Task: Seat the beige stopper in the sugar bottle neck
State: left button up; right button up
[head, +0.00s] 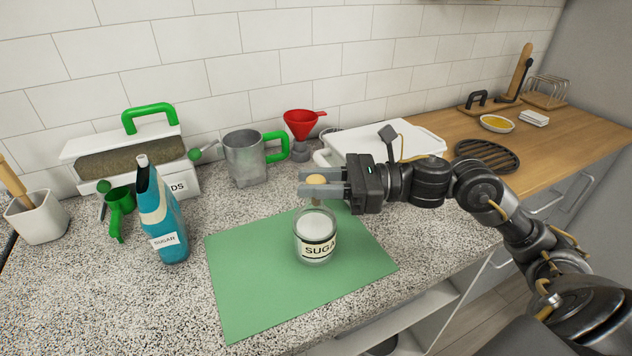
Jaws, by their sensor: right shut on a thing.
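The sugar bottle (316,240) is a clear glass jar with a "SUGAR" label, filled with white sugar. It stands upright on the green mat (250,290). My right gripper (318,183) comes in from the right, level, and is shut on the beige stopper (316,179). The stopper is held above the jar's open mouth, apart from it. The fingers hide part of the stopper. My left gripper is not in view.
A blue sugar bag (163,217) and green scoop (120,205) stand left of the mat. Behind are a seed box (140,160), a metal jug (244,160), a red funnel (301,125) and a white tray (400,140). The mat around the jar is clear.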

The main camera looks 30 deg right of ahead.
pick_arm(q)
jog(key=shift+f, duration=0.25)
pick_arm(e)
jog(key=shift+f, duration=0.4)
